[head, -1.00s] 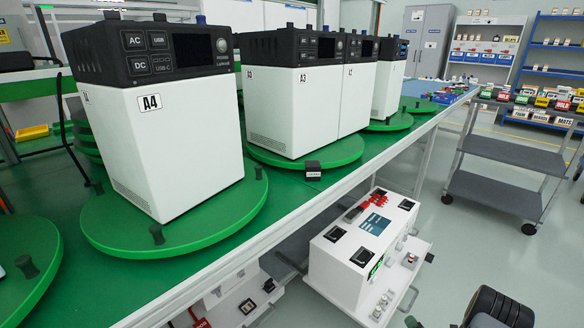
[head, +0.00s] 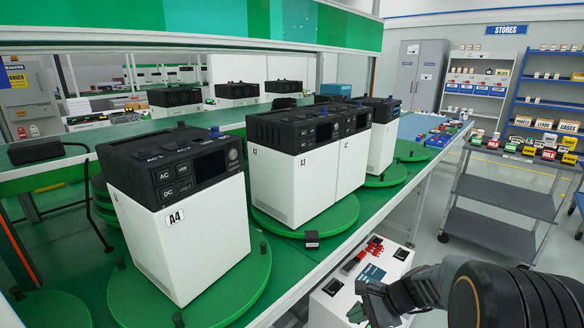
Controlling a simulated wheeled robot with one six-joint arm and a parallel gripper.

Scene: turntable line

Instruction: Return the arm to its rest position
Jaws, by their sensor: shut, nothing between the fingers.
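My arm reaches in from the bottom right corner of the head view, dark and bulky in the foreground. My gripper (head: 364,300) is at its left end, in front of the white test box (head: 333,291) and hiding part of it. It is shut, and nothing shows in it. The white power unit marked A4 (head: 203,241) stands on a green turntable (head: 238,292) to the left of the gripper. The units marked A3 (head: 283,184) stand on the turntable behind it.
The green bench (head: 330,237) runs diagonally, its front edge left of my gripper. A grey cart (head: 490,228) with small boxes stands at the right. The floor between bench and cart is open.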

